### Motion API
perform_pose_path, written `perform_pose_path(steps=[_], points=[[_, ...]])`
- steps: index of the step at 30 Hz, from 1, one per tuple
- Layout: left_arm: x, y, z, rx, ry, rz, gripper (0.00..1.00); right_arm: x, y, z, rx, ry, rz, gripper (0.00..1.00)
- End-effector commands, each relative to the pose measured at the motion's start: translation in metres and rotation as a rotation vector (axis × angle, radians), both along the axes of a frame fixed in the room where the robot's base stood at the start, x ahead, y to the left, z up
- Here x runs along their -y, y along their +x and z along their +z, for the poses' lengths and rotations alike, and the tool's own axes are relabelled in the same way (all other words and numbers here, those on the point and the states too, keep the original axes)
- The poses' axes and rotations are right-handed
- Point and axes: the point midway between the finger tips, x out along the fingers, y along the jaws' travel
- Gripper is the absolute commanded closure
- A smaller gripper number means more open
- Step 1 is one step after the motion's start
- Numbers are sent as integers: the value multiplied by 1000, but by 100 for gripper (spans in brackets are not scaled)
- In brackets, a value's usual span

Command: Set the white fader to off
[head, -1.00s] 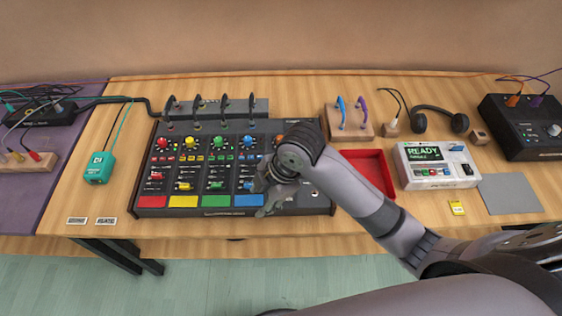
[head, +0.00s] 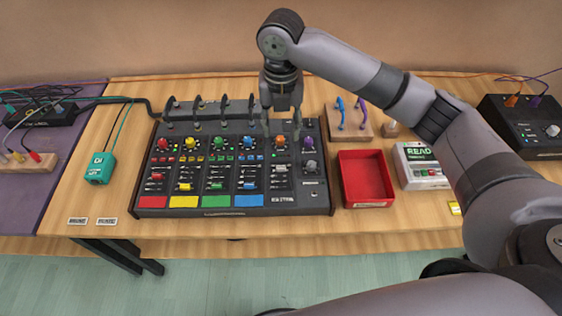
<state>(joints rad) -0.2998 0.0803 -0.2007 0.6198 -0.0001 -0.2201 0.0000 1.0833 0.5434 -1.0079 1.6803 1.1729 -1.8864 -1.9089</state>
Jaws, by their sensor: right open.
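The black mixer (head: 315,203) sits on the wooden table, with columns of coloured knobs and faders above red, yellow, green and blue pads. What looks like the white fader (head: 281,168) is a small pale cap below the orange knob (head: 281,140), right of the blue column. It is too small to read its exact setting. My right gripper (head: 281,131) points down over the upper right of the mixer. It is open, its fingers spread to either side of the orange knob's column, above the fader as seen here. I cannot tell whether it touches anything. My left gripper is out of view.
Upright cable plugs stand along the mixer's back edge. A red tray (head: 367,177) lies right of it, with a wooden block (head: 355,134) with blue and purple loops behind. My right arm partly covers the READY box (head: 420,168). A teal device (head: 100,168) lies left.

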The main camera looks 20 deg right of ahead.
Motion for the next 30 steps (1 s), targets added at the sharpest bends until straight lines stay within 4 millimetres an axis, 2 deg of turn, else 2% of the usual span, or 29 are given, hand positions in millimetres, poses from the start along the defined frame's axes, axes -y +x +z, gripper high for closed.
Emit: perform_pose_path(steps=[12, 18, 24, 30], points=[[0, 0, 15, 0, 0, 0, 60, 1, -2, -92, -2, -1, -2, 58], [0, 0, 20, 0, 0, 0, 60, 0, -1, -127, -1, -1, -2, 58], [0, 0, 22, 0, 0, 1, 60, 0, 0, -144, 1, 1, -1, 58], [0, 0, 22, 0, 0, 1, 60, 0, 0, -148, 2, -1, -1, 58]])
